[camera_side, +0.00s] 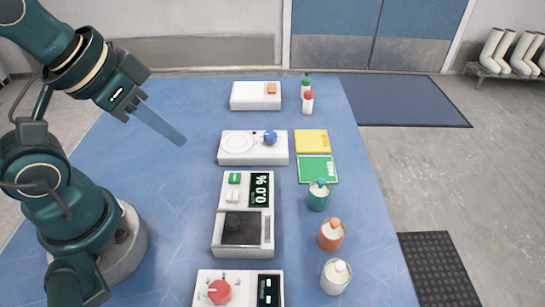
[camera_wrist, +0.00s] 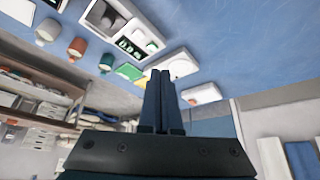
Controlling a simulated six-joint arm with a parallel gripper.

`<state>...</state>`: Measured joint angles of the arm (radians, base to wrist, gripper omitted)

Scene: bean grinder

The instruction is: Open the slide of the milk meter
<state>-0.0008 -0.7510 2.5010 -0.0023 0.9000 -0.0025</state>
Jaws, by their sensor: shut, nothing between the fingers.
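My gripper (camera_side: 180,139) is shut and empty, raised above the left part of the blue table. Its closed fingers also show in the wrist view (camera_wrist: 162,78). No device carries a readable name. The likeliest milk meter is the white device (camera_side: 226,214) in the middle, with a lit display reading 0.0 %, a green button, white buttons and a dark panel (camera_side: 240,229) at its near end. A thin pale bar stands along the panel's right side. I cannot tell whether a slide there is open. My gripper is apart from it, up and to the left. The device also shows in the wrist view (camera_wrist: 112,22).
A white device with a blue knob (camera_side: 270,138) stands behind it, a red-knobbed one (camera_side: 219,291) in front, and one with an orange button (camera_side: 272,89) at the back. Yellow (camera_side: 312,140) and green (camera_side: 318,169) packets and several bottles line the right. The table's left is clear.

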